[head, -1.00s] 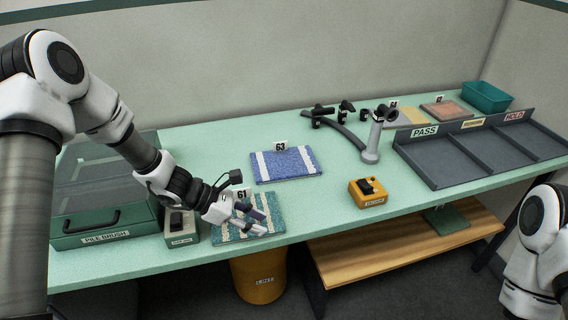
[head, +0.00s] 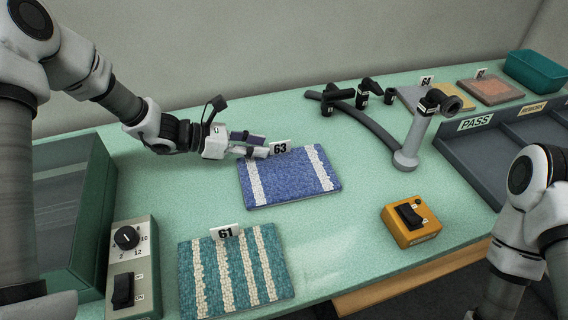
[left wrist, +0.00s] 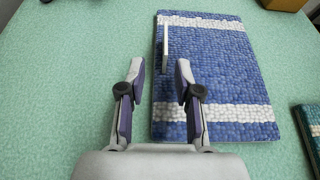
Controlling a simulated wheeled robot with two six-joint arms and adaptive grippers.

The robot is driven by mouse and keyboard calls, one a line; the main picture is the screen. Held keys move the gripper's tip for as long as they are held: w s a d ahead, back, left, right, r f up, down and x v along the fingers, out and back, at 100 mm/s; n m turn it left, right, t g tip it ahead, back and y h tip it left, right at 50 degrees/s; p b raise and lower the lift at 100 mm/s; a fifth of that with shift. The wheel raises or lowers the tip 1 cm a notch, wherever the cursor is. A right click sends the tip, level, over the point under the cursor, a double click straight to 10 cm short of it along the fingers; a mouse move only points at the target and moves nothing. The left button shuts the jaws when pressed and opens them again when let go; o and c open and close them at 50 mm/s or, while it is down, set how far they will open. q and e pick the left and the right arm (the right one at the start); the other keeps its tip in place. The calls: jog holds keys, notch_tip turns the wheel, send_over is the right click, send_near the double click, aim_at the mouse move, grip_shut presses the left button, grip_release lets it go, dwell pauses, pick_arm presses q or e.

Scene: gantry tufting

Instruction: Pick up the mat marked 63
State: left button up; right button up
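The mat marked 63 (head: 288,178) is blue with two white stripes and lies flat on the green table, its 63 tag (head: 280,147) standing at its back edge. My left gripper (head: 262,145) is just behind the mat's back left corner, close to the tag. In the left wrist view the mat (left wrist: 212,80) lies ahead and to the right. The gripper (left wrist: 158,75) is open and empty there, its right finger over the mat's edge and its left finger over bare table. My right arm shows at the right edge of the head view, but its gripper is out of view.
The teal and cream mat marked 61 (head: 236,272) lies in front. A grey switch box (head: 133,268) stands left of it, a yellow switch box (head: 410,222) to the right. A grey nozzle stand (head: 407,150) and the PASS tray (head: 470,150) are further right.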

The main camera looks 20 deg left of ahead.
aim_at(280, 153)
pick_arm(q)
jog(key=d, duration=0.2)
jog(key=shift+d+r, duration=0.3)
jog(key=shift+d, duration=0.1)
jog(key=w+d+f, duration=0.1)
jog(key=w+d+f+p, duration=0.1)
jog(key=shift+w+d, duration=0.1)
jog(key=shift+w, duration=0.3)
jog(key=shift+s+d+r, duration=0.1)
jog(key=shift+s+r, duration=0.05)
jog(key=shift+s, duration=0.05)
grip_shut()
